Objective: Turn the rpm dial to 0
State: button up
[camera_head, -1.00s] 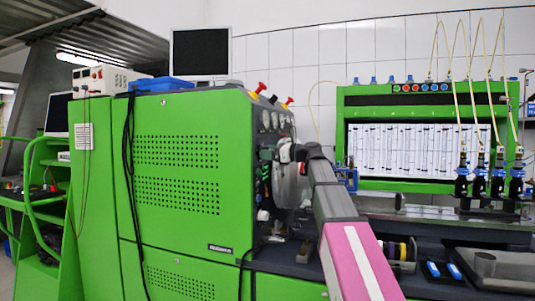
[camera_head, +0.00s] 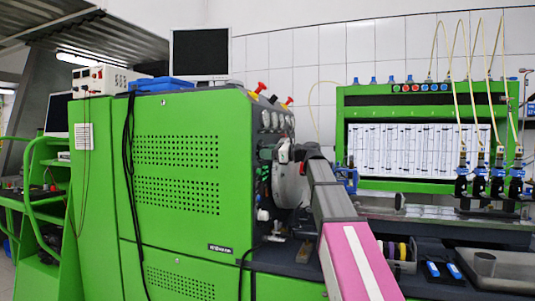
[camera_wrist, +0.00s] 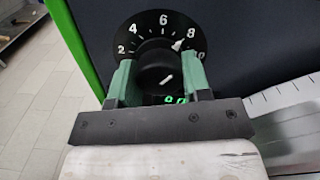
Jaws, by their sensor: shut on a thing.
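The rpm dial is a round black knob (camera_wrist: 160,76) on a black scale plate (camera_wrist: 150,30) with white numbers 2, 4, 6, 8 and 10. A white pointer mark shows near the 8, and a white line on the knob slants up to the right. My gripper (camera_wrist: 157,78) has its two green fingers on the left and right sides of the knob, closed on it. Part of a green digital readout (camera_wrist: 175,99) shows just below the knob, partly hidden by my gripper. In the head view my arm hides most of the dial area.
The dark control panel (camera_head: 270,118) with gauges is on the end of the green cabinet (camera_head: 175,225). Red-topped buttons (camera_head: 261,87) stand above it. A bench (camera_head: 440,240) with injectors (camera_head: 480,185) and a green frame (camera_head: 425,186) lie to the right. Floor (camera_wrist: 40,110) shows at left in the wrist view.

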jog(key=n, duration=0.3)
jog(key=shift+n, duration=0.4)
jog(key=n, duration=0.3)
jog(key=shift+n, duration=0.4)
jog(key=n, duration=0.8)
jog(key=shift+r, duration=0.1)
jog(key=n, duration=0.4)
jog(key=shift+t, duration=0.3)
jog(key=n, duration=0.7)
jog(key=shift+n, duration=2)
